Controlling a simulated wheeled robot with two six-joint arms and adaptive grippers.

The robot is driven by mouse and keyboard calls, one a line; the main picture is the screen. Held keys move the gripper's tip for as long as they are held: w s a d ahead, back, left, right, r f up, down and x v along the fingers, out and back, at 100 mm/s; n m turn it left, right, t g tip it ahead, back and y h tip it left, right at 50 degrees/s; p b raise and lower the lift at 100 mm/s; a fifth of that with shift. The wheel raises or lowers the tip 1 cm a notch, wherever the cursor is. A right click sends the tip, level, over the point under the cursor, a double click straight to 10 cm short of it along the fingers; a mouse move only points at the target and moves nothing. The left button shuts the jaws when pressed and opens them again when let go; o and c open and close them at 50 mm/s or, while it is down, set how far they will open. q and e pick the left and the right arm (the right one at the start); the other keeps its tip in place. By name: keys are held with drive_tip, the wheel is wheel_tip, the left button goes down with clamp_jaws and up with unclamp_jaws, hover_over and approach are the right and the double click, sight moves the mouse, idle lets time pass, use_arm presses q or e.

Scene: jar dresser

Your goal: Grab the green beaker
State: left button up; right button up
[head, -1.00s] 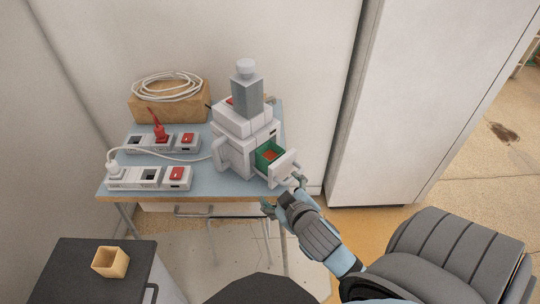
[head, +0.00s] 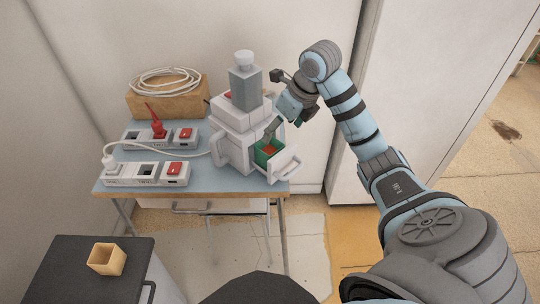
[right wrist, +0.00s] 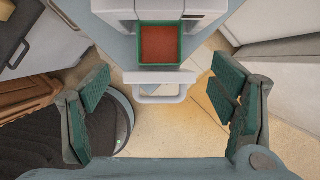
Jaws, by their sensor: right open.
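The green beaker (head: 262,155) is a square green container with red-brown contents, sitting in the pulled-out drawer (head: 287,168) of a white and grey machine (head: 236,146). It also shows from above at the top of the right wrist view (right wrist: 160,65), in front of the machine and behind the white drawer handle (right wrist: 160,97). My right gripper (head: 286,125) is open and empty, just above the drawer. In the right wrist view, its green-padded fingers (right wrist: 161,92) are wide apart, with the beaker centred beyond them. The beaker's lower part is hidden by the drawer. My left gripper is not in view.
Power strips (head: 146,174) with red switches and a cable lie on the blue table (head: 205,182). A cardboard box (head: 166,103) with coiled white cable stands behind. A small wooden cup (head: 105,259) stands on a dark cabinet (head: 60,262). A tall white cabinet (head: 420,90) rises at right.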

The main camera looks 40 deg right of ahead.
drive_tip(key=b, duration=0.1)
approach(270, 147)
drive_tip(key=a+f, duration=0.2)
drive_tip(key=f, duration=0.1)
drive_tip(key=w+a+f, duration=0.1)
drive_tip(key=f, duration=0.1)
drive_tip(key=shift+f, duration=0.2)
drive_tip(key=c, duration=1.4)
drive_tip(key=shift+s+r, duration=0.1)
drive_tip(key=shift+r, duration=0.05)
